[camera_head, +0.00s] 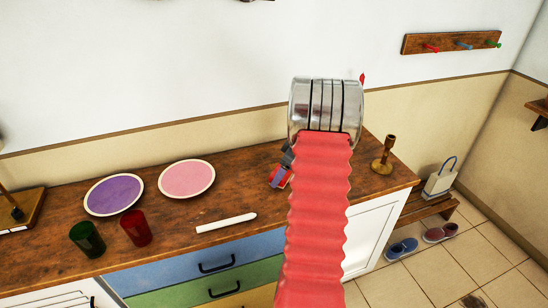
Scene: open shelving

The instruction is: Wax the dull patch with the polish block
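My red ribbed arm (318,220) rises up the middle of the view to a shiny metal joint (325,108). My gripper cannot be made out; the arm may hide it. A small red, blue and dark item (279,176) shows at the arm's left edge, over the wooden counter (180,230). It is partly hidden, and I cannot tell whether it is the polish block. A dark blotch (472,301) lies on the tiled floor at the bottom right. I cannot tell whether it is the dull patch.
The counter holds a purple plate (114,194), a pink plate (187,179), a green cup (88,238), a red cup (136,228), a white stick (226,223) and a brass candlestick (384,155). Shoes (402,249) stand by a low bench (428,208). My arm hides the counter's middle-right.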

